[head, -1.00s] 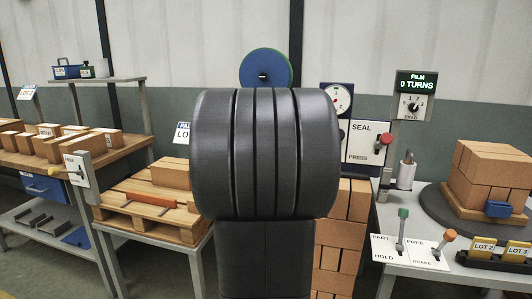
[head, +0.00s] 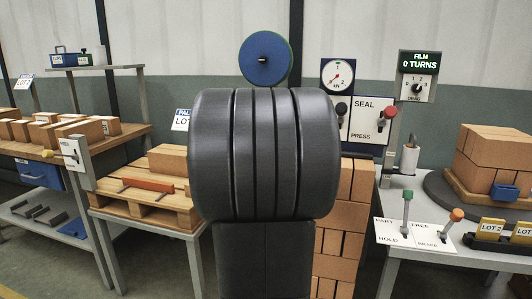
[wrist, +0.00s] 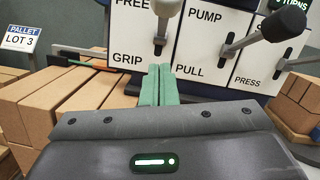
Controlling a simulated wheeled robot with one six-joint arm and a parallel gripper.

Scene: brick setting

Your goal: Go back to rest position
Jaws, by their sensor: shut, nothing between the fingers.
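My gripper (wrist: 156,84) shows in the wrist view as two green fingers pressed together, with nothing between them. It points at a white lever panel (wrist: 190,60) marked FREE, GRIP, PUMP, PULL and PRESS. A black-knobbed lever (wrist: 283,25) reaches out at the upper right. I cannot tell whether the fingers touch the panel. In the head view my own arm fills the middle and hides my gripper and most of the panel; the SEAL PRESS part (head: 366,118) still shows.
A pallet (head: 140,205) with bricks and an orange-handled tool stands at the left. Further left is a wooden bench (head: 100,148) with bricks. At the right is a grey table (head: 400,255) with HOLD and BRAKE levers and a brick stack (head: 487,155). A FILM display (head: 417,62) reads 0 TURNS.

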